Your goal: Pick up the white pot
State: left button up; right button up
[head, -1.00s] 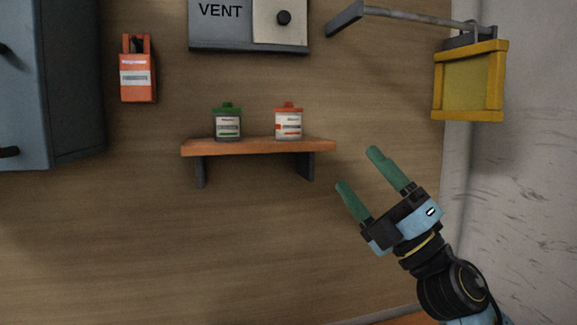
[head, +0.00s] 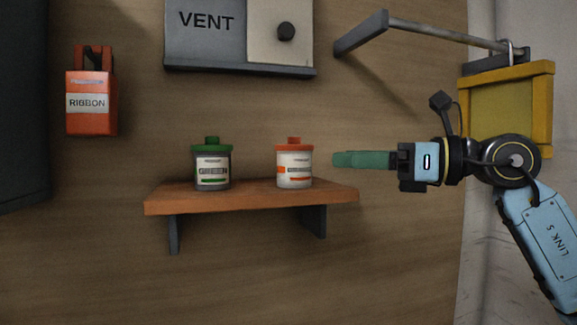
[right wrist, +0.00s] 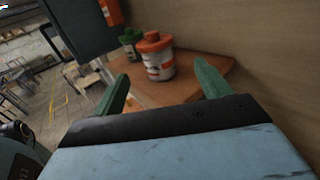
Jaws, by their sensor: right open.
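The white pot (head: 294,166) has an orange lid and stands upright on the right part of a wooden wall shelf (head: 262,195). My right gripper (head: 336,160) is level with the pot, just to its right, with its green fingers pointing left at it. In the right wrist view, the fingers (right wrist: 160,85) are spread wide and empty, and the white pot (right wrist: 158,62) stands beyond them, between their lines. The pot and fingers look apart. My left gripper is not in view.
A grey pot with a green lid (head: 211,167) stands on the shelf left of the white pot; it also shows behind it in the right wrist view (right wrist: 130,42). A VENT box (head: 205,45), a RIBBON holder (head: 91,115) and a yellow frame (head: 548,110) are on the walls.

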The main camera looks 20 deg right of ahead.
aim_at(284, 156)
jog(key=p+x, duration=0.1)
jog(key=x, duration=0.2)
jog(key=p+x, duration=0.1)
jog(key=x, duration=0.1)
jog(key=shift+a+r, duration=0.2)
jog(key=shift+a, duration=0.35)
jog(key=shift+w+a+f, duration=0.1)
jog(key=shift+w+a, duration=0.05)
jog(key=shift+a, duration=0.05)
jog(key=shift+w+a+p, duration=0.35)
jog(key=shift+w+a, duration=0.1)
jog(key=shift+a, duration=0.1)
jog(key=p+x, duration=0.1)
jog(key=x, duration=0.2)
jog(key=shift+w+a, duration=0.25)
jog(key=shift+a, duration=0.05)
jog(key=shift+w+a, duration=0.1)
jog(key=shift+a, duration=0.05)
jog(key=shift+c, duration=0.6)
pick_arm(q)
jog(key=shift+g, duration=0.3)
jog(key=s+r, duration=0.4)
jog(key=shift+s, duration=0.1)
pick_arm(e)
jog(key=c, duration=1)
